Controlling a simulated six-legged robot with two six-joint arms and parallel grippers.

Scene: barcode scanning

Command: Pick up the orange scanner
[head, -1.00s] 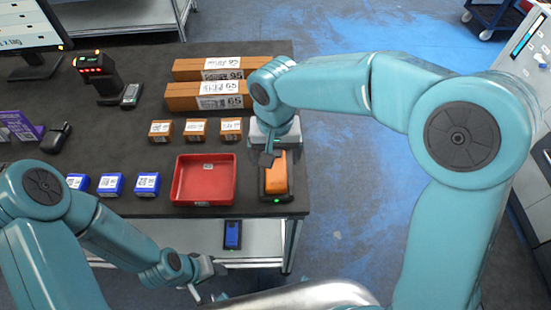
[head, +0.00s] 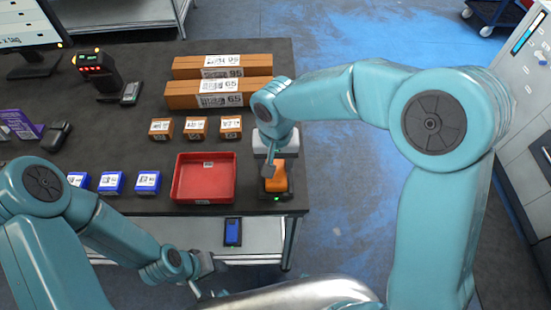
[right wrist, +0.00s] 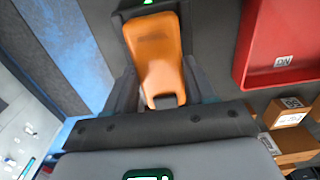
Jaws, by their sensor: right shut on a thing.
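The orange scanner (head: 276,180) is at its black cradle (head: 277,199), which has a green light, at the table's right front corner. My right gripper (head: 269,178) is over the scanner from above and behind. In the right wrist view the orange scanner (right wrist: 156,55) lies between the two dark fingers of my right gripper (right wrist: 162,92), which are shut on it. The cradle (right wrist: 120,22) shows at the scanner's far end there. I cannot tell whether the scanner is lifted clear of it. My left gripper (head: 200,280) hangs in front of the table, away from the scanner; its fingers are unclear.
A red tray (head: 204,199) stands just left of the scanner. Several small orange boxes (head: 195,127) and blue boxes (head: 111,182) sit further left and behind. Long brown cartons (head: 220,92) lie at the back. Right of the table is open blue floor (head: 350,150).

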